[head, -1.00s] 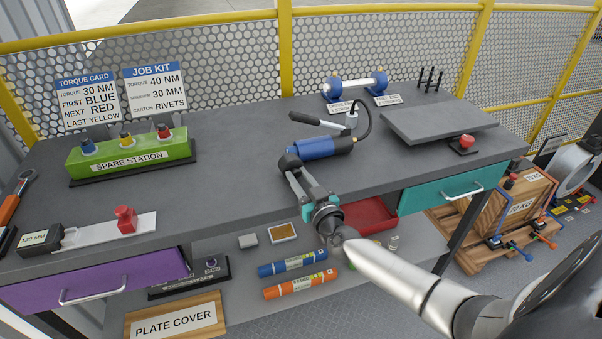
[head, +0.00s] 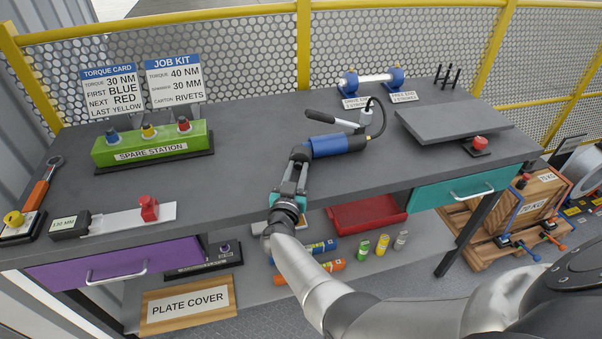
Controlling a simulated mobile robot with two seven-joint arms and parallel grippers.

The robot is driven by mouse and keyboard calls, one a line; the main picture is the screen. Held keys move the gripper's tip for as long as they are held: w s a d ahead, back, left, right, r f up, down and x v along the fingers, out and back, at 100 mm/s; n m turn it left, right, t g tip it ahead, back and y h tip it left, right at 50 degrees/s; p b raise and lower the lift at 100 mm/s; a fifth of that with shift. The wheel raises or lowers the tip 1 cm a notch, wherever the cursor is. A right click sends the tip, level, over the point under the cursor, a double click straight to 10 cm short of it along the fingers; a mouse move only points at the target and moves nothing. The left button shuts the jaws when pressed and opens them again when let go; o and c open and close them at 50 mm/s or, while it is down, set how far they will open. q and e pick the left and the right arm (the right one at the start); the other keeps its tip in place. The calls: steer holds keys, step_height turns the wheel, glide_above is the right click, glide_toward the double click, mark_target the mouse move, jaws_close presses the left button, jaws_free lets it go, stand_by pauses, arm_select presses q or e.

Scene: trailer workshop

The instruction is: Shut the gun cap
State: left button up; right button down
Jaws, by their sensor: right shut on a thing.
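The blue gun (head: 338,145) lies on the grey workbench right of the middle, its black lever and hose toward the back. Its dark end cap (head: 300,154) is at the left end of the blue barrel. My right gripper (head: 297,162) comes in from the front and is shut on this cap; the fingers partly hide it. I cannot tell from here how far the cap is seated on the barrel. My left gripper is not in view.
On the bench are a green spare station (head: 152,150) at left, a raised grey plate (head: 452,122) at right and a roller stand (head: 372,82) behind. A red tray (head: 368,214) and several cartridges lie on the shelf below.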

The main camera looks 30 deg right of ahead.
steer(key=shift+w+a+m+g+h, duration=0.1)
steer(key=shift+w+m+g+h, duration=0.1)
steer(key=shift+m+g+h, duration=0.1)
steer(key=c, duration=0.6)
jaws_free()
steer(key=shift+s, duration=0.1)
